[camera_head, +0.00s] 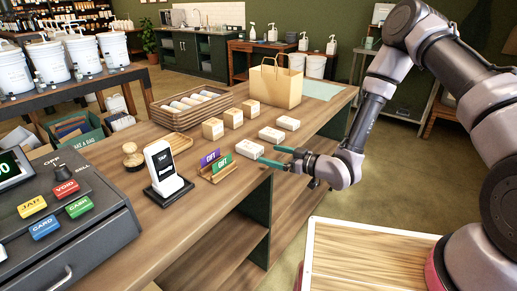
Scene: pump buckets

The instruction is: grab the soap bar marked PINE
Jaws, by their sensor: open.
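Several soap bars sit on the wooden counter in two short rows. Three tan ones, the front tan bar (213,128), the middle tan bar (233,117) and the rear tan bar (252,108), form the left row. Three white ones, the front white bar (249,148), the middle white bar (272,135) and the rear white bar (288,123), form the right row. Their markings are too small to read, so I cannot tell which is PINE. My gripper (267,155) is open, its green fingers pointing left at the front white bar, with nothing visible between them.
GIFT signs (216,166), a card reader (163,168) and a cash register (66,210) are to the left. The counter's right edge lies under my gripper.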

